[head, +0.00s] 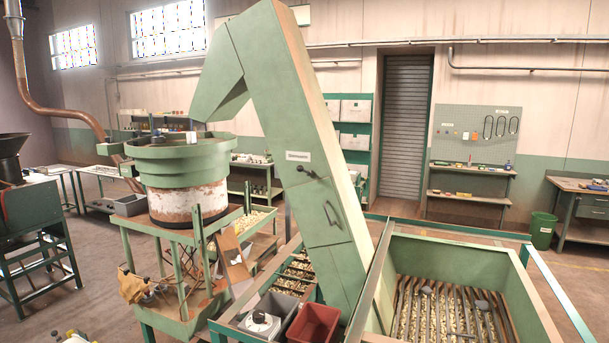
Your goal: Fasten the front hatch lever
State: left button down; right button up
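The tall green elevator housing (275,95) leans through the middle of the head view. Its front hatch (318,225) is a flat green panel low on the sloping front face. It appears flush with the housing, but I cannot tell whether it is fully closed. A small dark lever (309,173) sits near the hatch's upper edge, below a white label, and points right and slightly down. Neither of my grippers is in view.
A green hopper (455,252) with a slatted grate over nuts stands at right. A red bin (313,323) and a grey bin with a white device (260,324) sit below the hatch. A round green bowl feeder (180,150) stands at left. Floor is open farther left.

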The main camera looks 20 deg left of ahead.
aim_at(299, 169)
jog(key=k, duration=0.15)
jog(key=u, duration=0.05)
jog(key=i, duration=1.1)
jog(key=z, duration=0.4)
